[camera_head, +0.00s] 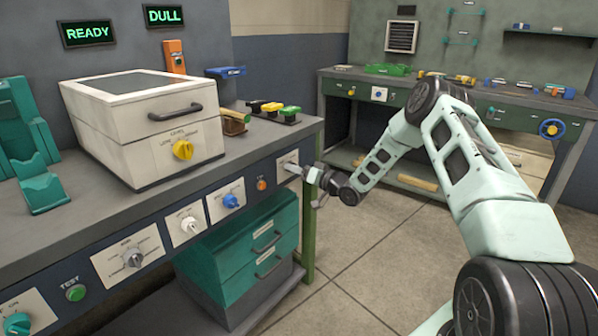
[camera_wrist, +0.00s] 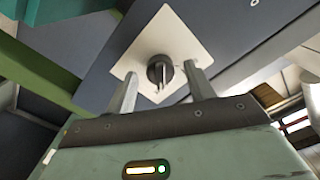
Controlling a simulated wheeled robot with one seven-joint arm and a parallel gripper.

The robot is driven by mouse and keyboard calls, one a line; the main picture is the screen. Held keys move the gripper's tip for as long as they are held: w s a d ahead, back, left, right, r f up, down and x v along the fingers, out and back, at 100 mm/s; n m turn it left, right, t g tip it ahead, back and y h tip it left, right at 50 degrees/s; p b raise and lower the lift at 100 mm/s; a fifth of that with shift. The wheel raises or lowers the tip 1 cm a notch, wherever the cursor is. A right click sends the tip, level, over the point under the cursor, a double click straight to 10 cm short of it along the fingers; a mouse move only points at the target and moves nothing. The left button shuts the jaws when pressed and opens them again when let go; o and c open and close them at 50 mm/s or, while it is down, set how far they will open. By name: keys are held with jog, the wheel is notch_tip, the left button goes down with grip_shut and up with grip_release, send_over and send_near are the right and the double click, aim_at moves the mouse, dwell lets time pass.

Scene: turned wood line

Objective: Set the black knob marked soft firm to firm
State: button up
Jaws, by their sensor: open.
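The black knob (camera_wrist: 158,69) sits on a white plate (camera_wrist: 172,36) in the wrist view. A pale pointer line on the knob faces down toward my gripper in that view. The soft and firm marks cannot be read. My gripper (camera_wrist: 161,72) is open, with one finger on each side of the knob in the picture; I cannot tell whether either touches it. In the head view, my gripper (camera_head: 308,174) is at the white plate (camera_head: 286,162) on the right end of the bench's front panel. The knob cannot be made out there.
The panel also carries an orange button (camera_head: 261,184), a blue knob (camera_head: 232,201), a white knob (camera_head: 190,226) and a grey knob (camera_head: 134,258). A green bench leg (camera_head: 309,235) stands below my gripper. Teal drawers (camera_head: 245,255) sit under the bench. The floor to the right is open.

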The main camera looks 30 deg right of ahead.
jog(key=shift+s, duration=0.1)
jog(key=v, duration=1.7)
jog(key=shift+s+d, duration=0.1)
